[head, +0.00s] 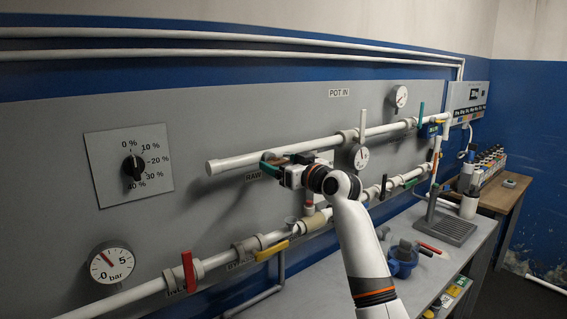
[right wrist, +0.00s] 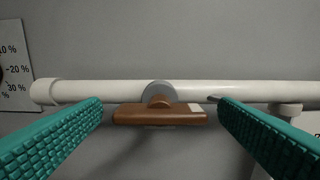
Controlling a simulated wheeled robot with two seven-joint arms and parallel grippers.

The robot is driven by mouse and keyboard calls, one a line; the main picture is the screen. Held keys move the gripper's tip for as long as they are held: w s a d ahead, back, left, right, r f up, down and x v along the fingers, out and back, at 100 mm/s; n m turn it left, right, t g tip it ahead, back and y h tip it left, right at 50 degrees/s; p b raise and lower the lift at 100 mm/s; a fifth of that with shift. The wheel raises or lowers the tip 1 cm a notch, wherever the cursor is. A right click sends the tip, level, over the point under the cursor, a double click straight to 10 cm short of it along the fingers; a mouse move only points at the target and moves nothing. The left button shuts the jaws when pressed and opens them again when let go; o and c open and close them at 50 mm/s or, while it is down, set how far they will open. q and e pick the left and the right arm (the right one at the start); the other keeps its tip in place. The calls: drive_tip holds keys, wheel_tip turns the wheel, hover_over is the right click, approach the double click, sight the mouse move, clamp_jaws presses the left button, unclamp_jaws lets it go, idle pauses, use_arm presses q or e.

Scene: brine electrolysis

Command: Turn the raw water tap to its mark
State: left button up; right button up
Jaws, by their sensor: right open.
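The raw water tap has a brown bar handle (right wrist: 160,115) that shows in the right wrist view. It lies level, along the white pipe (right wrist: 110,93), below a round grey fitting, with a pale patch at its right end. My right gripper (head: 274,166) is open, its teal fingers on either side of the handle and apart from it in the right wrist view. In the head view the gripper and wrist largely hide the tap, and the RAW label (head: 253,175) is partly covered. I cannot make out the mark. My left gripper is not in view.
A red handle (head: 188,271) and a yellow handle (head: 271,250) sit on the lower pipe. A dial with percent marks (head: 133,167) and a pressure gauge (head: 110,265) are at left. A bench (head: 330,275) with a blue item (head: 402,262) stands below right.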

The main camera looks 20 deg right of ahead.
drive_tip(key=c, duration=1)
